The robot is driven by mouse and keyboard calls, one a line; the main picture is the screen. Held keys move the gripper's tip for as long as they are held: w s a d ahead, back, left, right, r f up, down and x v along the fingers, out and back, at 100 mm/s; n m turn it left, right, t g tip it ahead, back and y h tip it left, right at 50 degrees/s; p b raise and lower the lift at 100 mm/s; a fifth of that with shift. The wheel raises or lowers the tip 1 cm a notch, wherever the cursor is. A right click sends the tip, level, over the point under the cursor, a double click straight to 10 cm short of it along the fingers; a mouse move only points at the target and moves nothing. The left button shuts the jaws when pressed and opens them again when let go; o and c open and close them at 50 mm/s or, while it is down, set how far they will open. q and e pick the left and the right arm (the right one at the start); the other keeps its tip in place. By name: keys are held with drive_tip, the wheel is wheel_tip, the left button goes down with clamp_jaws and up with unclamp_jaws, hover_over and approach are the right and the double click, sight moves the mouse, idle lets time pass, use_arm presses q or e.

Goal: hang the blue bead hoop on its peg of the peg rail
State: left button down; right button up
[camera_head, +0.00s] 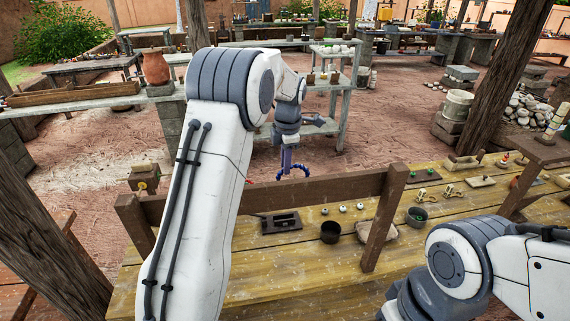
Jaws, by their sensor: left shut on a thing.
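The peg rail (345,186) is a brown wooden beam on posts, running across the workbench. My left arm reaches over it, and my left gripper (287,163) points down by the rail's top edge. It is shut on the blue bead hoop (305,168), whose upper arc shows beside the fingers. The lower part of the hoop is hidden behind the rail. The pegs on the rail's far side cannot be made out clearly. My right arm is at the lower right, and its gripper is out of view.
A grey shelf (335,103) stands beyond the rail.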

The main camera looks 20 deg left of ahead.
use_arm(q)
drive_tip(key=shift+s+d+f+b, duration=0.3)
drive_tip(key=shift+s+d+b, duration=0.3)
drive_tip(key=shift+s+b, duration=0.2)
drive_tip(key=shift+s+d+f+b, duration=0.3)
drive_tip(key=shift+s+d+b, duration=0.35)
drive_tip(key=shift+s, duration=0.25)
drive_tip(key=shift+a, duration=0.1)
drive_tip(key=c, duration=0.8)
unclamp_jaws()
drive_tip(key=shift+o, duration=0.2)
